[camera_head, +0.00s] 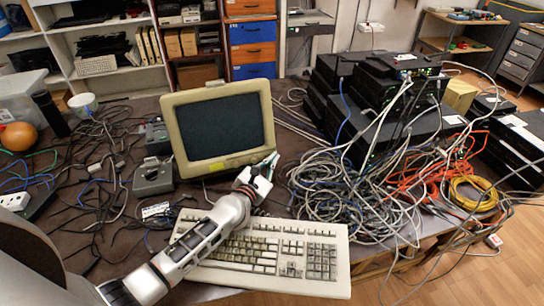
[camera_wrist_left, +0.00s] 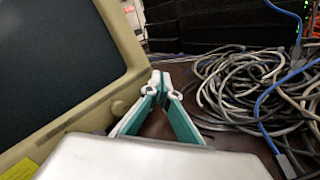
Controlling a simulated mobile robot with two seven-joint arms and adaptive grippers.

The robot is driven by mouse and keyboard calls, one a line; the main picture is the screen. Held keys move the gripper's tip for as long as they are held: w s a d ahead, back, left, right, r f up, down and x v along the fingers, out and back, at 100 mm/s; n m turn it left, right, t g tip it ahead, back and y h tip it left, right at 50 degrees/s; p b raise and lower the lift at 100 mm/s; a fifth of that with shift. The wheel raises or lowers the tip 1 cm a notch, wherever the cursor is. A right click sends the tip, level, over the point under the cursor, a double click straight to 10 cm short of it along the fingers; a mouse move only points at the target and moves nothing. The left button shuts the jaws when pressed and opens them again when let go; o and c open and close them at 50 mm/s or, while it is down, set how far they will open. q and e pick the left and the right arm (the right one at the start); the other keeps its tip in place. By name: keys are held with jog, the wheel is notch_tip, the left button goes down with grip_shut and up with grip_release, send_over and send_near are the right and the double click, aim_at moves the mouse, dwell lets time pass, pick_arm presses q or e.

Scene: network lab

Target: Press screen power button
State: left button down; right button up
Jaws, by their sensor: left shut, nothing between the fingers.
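The beige screen (camera_head: 222,128) stands upright on the table, its glass dark. In the left wrist view the screen's frame (camera_wrist_left: 82,118) fills the left side. A small round button (camera_wrist_left: 118,107) sits at the lower right corner of that frame. I cannot make the button out in the head view, where my gripper is close to that corner. My left gripper (camera_head: 273,160) is shut and empty, beside the screen's lower right corner. In the left wrist view the fingertips (camera_wrist_left: 161,78) meet to the right of the button and look apart from it.
A beige keyboard (camera_head: 268,252) lies in front of the screen, under my left arm. A heap of grey cables (camera_head: 345,200) and stacked black network devices (camera_head: 375,90) stand to the right. Dark cables and small grey boxes (camera_head: 153,177) clutter the table's left side.

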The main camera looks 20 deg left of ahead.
pick_arm(q)
jog(key=shift+w+a, duration=0.2)
jog(key=shift+a, duration=0.05)
dwell(0.8)
jog(key=shift+s+d+f, duration=0.15)
jog(key=shift+s+d, duration=0.15)
jog(key=shift+s, duration=0.15)
jog(key=shift+d, duration=0.1)
jog(key=shift+s+d+r+p, duration=0.5)
jog(key=shift+s+d+p, duration=0.2)
jog(key=shift+s, duration=0.1)
jog(key=shift+s+d+r+p, duration=0.35)
jog(key=shift+s+d, duration=0.2)
jog(key=shift+s, duration=0.2)
jog(key=shift+s+d+r+p, duration=0.2)
jog(key=shift+s+d+p, duration=0.3)
jog(key=shift+s, duration=0.25)
